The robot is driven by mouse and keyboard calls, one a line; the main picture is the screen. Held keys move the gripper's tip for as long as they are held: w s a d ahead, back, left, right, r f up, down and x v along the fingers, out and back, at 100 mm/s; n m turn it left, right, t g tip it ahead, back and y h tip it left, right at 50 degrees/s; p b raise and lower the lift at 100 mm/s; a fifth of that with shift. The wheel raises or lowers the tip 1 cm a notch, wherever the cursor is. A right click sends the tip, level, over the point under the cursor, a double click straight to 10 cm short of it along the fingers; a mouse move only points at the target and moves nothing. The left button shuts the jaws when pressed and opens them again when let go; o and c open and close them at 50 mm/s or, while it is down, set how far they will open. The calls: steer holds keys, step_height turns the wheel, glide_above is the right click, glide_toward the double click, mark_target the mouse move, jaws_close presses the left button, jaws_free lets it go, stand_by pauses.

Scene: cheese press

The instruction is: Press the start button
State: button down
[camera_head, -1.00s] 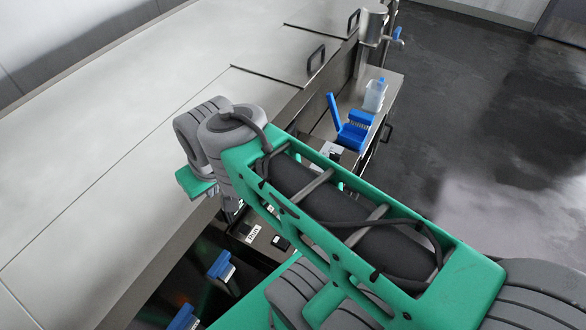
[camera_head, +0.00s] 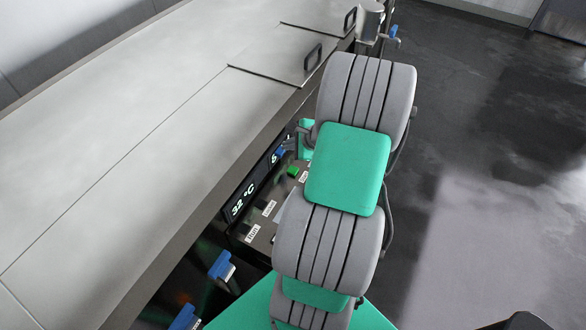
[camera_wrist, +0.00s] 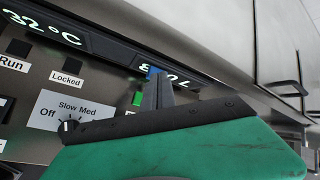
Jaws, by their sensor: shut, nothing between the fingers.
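A green button (camera_wrist: 137,98) sits on the control panel in the wrist view, left of my fingers and partly covered by them. It also shows in the head view (camera_head: 292,171), with a small white label beside it that I cannot read. My gripper (camera_wrist: 157,80) is shut and empty, its dark fingers pointing at the panel. The fingertips overlap a small blue part (camera_wrist: 153,71) just above the green button; I cannot tell whether they touch anything. In the head view my arm hides most of the gripper.
A display reading 32 °C (camera_head: 238,203) runs above the panel. Dark squares labelled Run (camera_wrist: 19,47) and Locked (camera_wrist: 67,79) and a knob (camera_wrist: 69,126) marked Off, Slow, Med are to the left. The steel counter edge overhangs the panel. Blue handles (camera_head: 221,265) stand lower left.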

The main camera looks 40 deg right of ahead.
steer(key=shift+s+d+f+m+t, duration=0.15)
steer(key=shift+s+d+f+m, duration=0.1)
steer(key=shift+d+m, duration=0.25)
steer(key=shift+s+d+f+m+t, duration=0.15)
steer(key=shift+d+f+m, duration=0.1)
steer(key=shift+d+m, duration=0.2)
steer(key=b, duration=0.7)
glide_above(295, 171)
step_height(295, 171, down, 8)
steer(key=shift+r, duration=0.15)
steer(key=shift+f, duration=0.55)
stand_by(0.5)
steer(key=shift+f+b, duration=0.35)
steer(key=shift+f, duration=0.05)
